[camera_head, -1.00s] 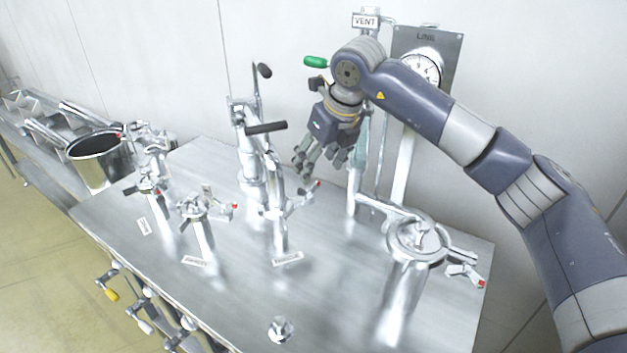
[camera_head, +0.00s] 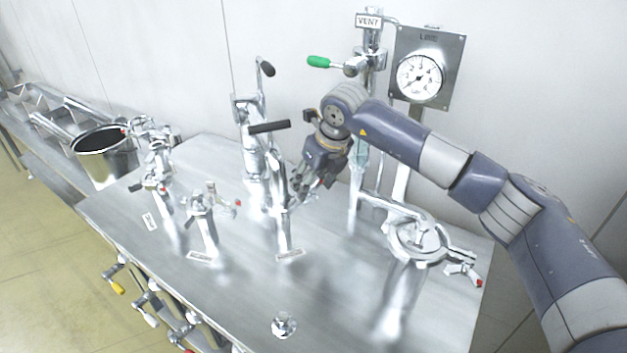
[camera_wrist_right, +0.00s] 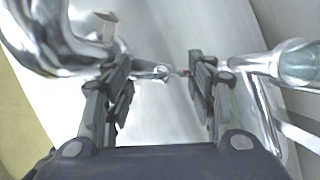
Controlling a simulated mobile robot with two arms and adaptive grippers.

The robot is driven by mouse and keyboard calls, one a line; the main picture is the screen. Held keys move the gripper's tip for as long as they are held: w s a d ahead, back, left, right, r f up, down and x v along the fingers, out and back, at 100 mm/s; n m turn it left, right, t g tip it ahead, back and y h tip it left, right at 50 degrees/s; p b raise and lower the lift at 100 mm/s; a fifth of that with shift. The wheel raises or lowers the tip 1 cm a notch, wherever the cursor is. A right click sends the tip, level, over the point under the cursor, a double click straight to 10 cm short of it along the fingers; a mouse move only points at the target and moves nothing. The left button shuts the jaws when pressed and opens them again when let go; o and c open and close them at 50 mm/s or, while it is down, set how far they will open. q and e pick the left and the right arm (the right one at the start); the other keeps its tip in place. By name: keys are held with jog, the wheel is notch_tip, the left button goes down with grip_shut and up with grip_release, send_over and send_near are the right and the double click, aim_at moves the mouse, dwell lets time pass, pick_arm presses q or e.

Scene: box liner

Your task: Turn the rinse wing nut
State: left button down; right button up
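My right gripper (camera_head: 308,190) is over the steel bench, at the post with the curved pipe (camera_head: 283,215). Its fingers are apart and empty in the right wrist view (camera_wrist_right: 160,82). Between and beyond them shows a shiny metal wing nut (camera_wrist_right: 160,72) with a small red tip. In the head view the fingers largely hide this wing nut. I cannot see contact with it. Other red-tipped wing nuts sit on the post to the left (camera_head: 212,203) and on the round lidded vessel (camera_head: 462,268) at right. The bench labels are too small to read surely, so I cannot confirm which is rinse. My left gripper is not in view.
A black-handled lever (camera_head: 268,127) stands close left of the gripper. Behind are a green-handled valve (camera_head: 320,62), a pressure gauge (camera_head: 419,79) and a vertical pipe. A pot (camera_head: 104,160) stands far left. The front middle of the bench is fairly clear, except a small knob (camera_head: 284,325).

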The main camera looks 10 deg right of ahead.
jog(key=shift+a+f+m+b, duration=0.1)
jog(key=shift+f+m+b, duration=0.05)
jog(key=shift+m+b, duration=0.55)
jog(key=shift+m+h+b, duration=0.6)
jog(key=shift+m+b, duration=0.05)
jog(key=shift+m, duration=0.15)
jog(key=o, duration=0.8)
jog(key=shift+r, duration=0.2)
jog(key=v, duration=1.2)
jog(key=shift+s, duration=0.25)
jog(key=shift+f, duration=0.15)
